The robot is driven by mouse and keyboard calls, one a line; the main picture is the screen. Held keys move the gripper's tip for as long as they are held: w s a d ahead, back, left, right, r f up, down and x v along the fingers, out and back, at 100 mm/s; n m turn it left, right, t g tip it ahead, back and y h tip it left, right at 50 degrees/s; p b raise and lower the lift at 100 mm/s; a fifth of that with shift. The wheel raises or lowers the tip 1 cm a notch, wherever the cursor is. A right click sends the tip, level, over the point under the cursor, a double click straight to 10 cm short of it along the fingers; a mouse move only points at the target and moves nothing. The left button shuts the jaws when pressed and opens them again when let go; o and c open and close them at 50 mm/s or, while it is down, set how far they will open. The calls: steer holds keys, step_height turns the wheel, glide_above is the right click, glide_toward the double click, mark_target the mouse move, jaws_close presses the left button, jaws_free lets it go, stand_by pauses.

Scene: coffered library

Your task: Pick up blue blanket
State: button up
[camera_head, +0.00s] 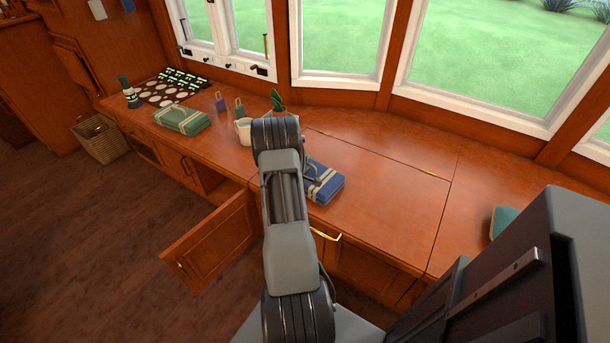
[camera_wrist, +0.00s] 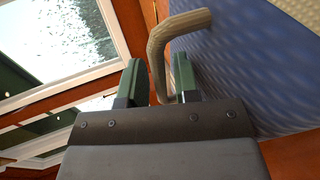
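The blue blanket (camera_head: 326,187) is a folded bundle with pale stripes. It lies flat on the wooden counter, just right of my arm, which hides its left part. In the wrist view the blue blanket (camera_wrist: 245,70) fills the right side, close up, with a cream band at the top right corner. A tan curved handle (camera_wrist: 160,48) stands out from it. My gripper (camera_wrist: 158,78) is at this handle, with one dark green fingertip on each side and a narrow gap beside it. My arm hides the gripper in the head view.
A green folded blanket (camera_head: 182,119) lies further left on the counter (camera_head: 390,205). A white mug (camera_head: 243,131) stands behind my arm. A cabinet door (camera_head: 212,240) hangs open below. A teal item (camera_head: 503,222) sits at the right. The counter right of the blue blanket is clear.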

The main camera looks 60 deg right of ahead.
jaws_close()
steer(key=shift+a+f, duration=0.1)
steer(key=shift+f, duration=0.05)
stand_by(1.2)
